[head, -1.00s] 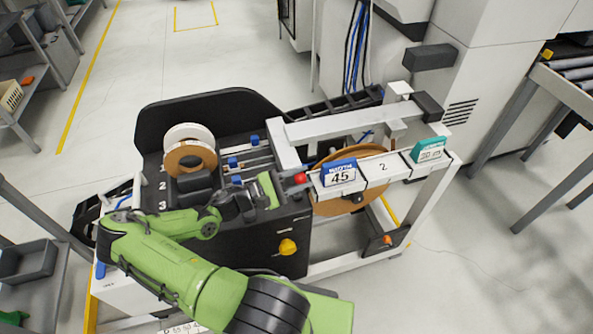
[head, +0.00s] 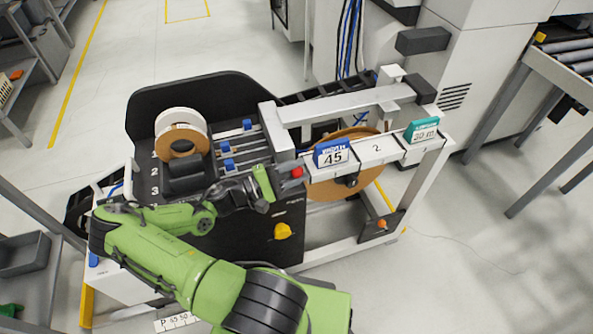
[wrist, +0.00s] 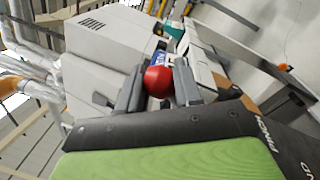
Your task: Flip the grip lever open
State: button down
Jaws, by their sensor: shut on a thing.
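The red knob (head: 297,172), which looks like the end of the grip lever, sits at the left end of the white rail with the number cards. The lever's shaft is hidden. My gripper (head: 282,178) reaches it from the left, over the machine's black top. In the wrist view the red knob (wrist: 157,82) lies between the two grey fingers of my gripper (wrist: 158,92), which are shut on it.
A blue card reading 45 (head: 333,154) and a teal card (head: 422,130) stand on the rail. A white beam (head: 345,105) runs above it. A large brown reel (head: 345,188) hangs below. A yellow rotary knob (head: 282,231) is on the black front panel.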

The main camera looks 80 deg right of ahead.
jog(key=c, duration=0.8)
grip_release()
jog(key=v, duration=1.6)
jog(key=shift+r, duration=0.1)
